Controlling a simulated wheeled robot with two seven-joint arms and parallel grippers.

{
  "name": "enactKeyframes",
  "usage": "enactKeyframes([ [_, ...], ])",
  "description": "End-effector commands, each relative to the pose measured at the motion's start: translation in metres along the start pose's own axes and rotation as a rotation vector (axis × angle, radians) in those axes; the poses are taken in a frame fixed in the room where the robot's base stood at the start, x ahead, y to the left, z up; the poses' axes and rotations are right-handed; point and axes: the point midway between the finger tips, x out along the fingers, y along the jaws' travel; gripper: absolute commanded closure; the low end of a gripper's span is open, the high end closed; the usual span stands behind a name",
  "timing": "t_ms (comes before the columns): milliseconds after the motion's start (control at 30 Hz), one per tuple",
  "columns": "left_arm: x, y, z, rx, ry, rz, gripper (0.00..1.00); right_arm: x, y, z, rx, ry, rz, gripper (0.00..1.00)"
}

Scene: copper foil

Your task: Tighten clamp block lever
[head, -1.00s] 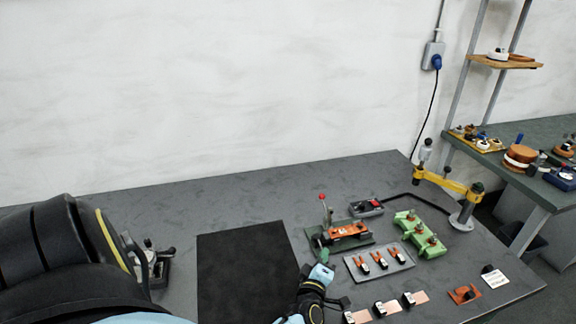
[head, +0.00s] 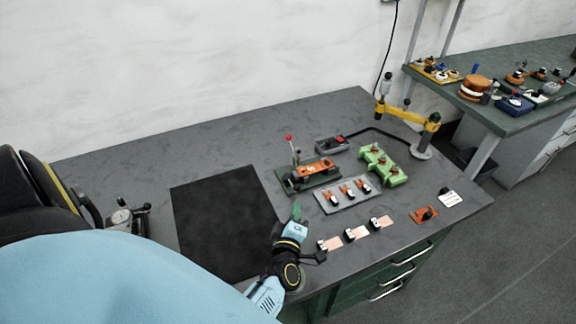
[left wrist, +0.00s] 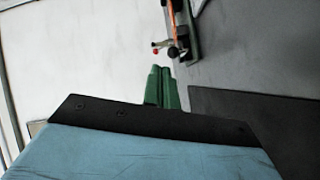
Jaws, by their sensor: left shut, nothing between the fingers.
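The clamp fixture (head: 307,176) is a dark green base carrying an orange block. Its lever, tipped with a red ball (head: 288,138), stands up at the back left. In the left wrist view the red ball (left wrist: 156,51) and the orange strip (left wrist: 173,22) show ahead of the fingers. My left gripper (head: 296,211) has green fingers. They are shut and empty, in front of the fixture and apart from the lever. The closed fingers (left wrist: 162,85) also show in the left wrist view. My right gripper is out of view.
A black mat (head: 228,220) lies left of the fixture. A grey tray (head: 334,203) with several orange-handled parts and a green block (head: 383,166) stand right of it. Pads with copper pieces (head: 356,233) lie near the front edge. A yellow-armed stand (head: 410,115) is behind.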

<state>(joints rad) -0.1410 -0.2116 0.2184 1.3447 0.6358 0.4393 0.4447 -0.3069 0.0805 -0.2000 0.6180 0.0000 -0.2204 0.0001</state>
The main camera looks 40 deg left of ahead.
Motion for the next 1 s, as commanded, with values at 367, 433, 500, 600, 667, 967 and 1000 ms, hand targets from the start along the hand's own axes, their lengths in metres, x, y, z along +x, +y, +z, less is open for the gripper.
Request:
enactKeyframes([
  [367, -0.032, 0.009, 0.021, 0.002, 0.002, 0.0, 1.0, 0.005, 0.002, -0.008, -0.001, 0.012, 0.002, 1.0],
  [433, -0.032, 0.009, 0.021, 0.003, 0.002, 0.0, 1.0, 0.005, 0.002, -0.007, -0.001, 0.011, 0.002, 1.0],
  [500, -0.032, 0.009, 0.021, 0.003, 0.002, 0.0, 1.0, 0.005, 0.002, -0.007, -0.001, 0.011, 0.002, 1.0],
  [600, -0.032, 0.009, 0.021, 0.003, 0.002, 0.0, 1.0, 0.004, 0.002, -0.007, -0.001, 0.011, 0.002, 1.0],
  [667, -0.032, 0.009, 0.021, 0.003, 0.002, 0.0, 1.0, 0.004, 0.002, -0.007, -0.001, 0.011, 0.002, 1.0],
  [967, -0.031, 0.011, 0.022, 0.02, -0.008, 0.007, 1.0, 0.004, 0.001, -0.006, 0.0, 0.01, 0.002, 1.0],
  [1000, -0.029, 0.015, 0.024, 0.041, -0.02, 0.015, 1.0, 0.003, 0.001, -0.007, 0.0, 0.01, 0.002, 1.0],
])
